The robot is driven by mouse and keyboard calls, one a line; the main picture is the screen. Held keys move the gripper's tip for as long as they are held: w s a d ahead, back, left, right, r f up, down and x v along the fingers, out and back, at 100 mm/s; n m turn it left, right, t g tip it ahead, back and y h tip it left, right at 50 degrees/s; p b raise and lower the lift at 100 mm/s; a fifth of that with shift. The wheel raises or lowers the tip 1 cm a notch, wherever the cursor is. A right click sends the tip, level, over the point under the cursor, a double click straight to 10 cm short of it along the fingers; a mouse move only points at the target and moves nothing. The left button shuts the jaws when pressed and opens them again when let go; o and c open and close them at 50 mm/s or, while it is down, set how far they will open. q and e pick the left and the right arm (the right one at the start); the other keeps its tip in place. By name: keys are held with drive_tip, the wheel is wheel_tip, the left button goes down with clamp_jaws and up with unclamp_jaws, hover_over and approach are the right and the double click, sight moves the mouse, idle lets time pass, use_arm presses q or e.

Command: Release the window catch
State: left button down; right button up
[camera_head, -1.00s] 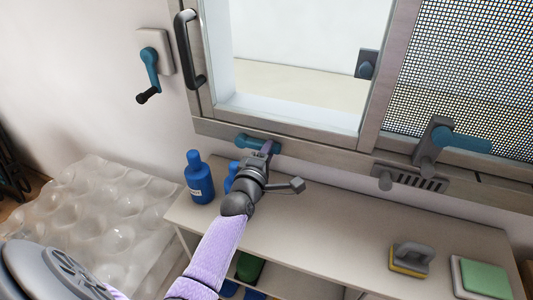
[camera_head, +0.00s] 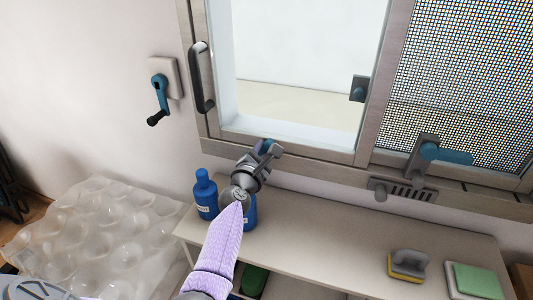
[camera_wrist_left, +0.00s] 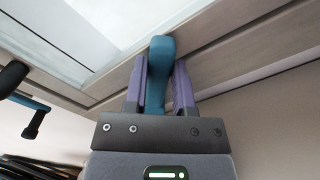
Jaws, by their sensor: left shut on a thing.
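The window catch shows as a small teal lever (camera_head: 268,144) at the lower frame of the window, mostly hidden by my left gripper in the head view. In the left wrist view the teal lever (camera_wrist_left: 159,66) stands between the two purple fingers, its rounded upper end against the pale frame. My left gripper (camera_head: 264,150) is shut on this lever; the jaws also show in the left wrist view (camera_wrist_left: 162,88). The window pane (camera_head: 300,60) sits in its frame above. My right gripper is out of view.
A black pull handle (camera_head: 202,78), a teal crank (camera_head: 160,92) and another teal lever (camera_head: 445,154) are on the wall and window.

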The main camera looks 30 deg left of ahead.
use_arm(q)
drive_tip(key=shift+s+a+r+n+p, duration=0.1)
drive_tip(key=shift+a+r+n+p, duration=0.2)
drive_tip(key=shift+n, duration=0.35)
drive_tip(key=shift+s+a+r+n+p, duration=0.1)
drive_tip(key=shift+a+r+n+p, duration=0.1)
drive_tip(key=shift+a+n, duration=0.35)
drive_tip(key=shift+d+n, duration=0.1)
drive_tip(key=shift+n, duration=0.2)
drive_tip(key=shift+c, duration=2.2)
unclamp_jaws()
drive_tip(key=shift+s, duration=0.1)
drive_tip(key=p+v, duration=0.2)
drive_tip(key=v, duration=0.7)
drive_tip(key=shift+s+d, duration=0.15)
drive_tip(key=shift+s, duration=0.2)
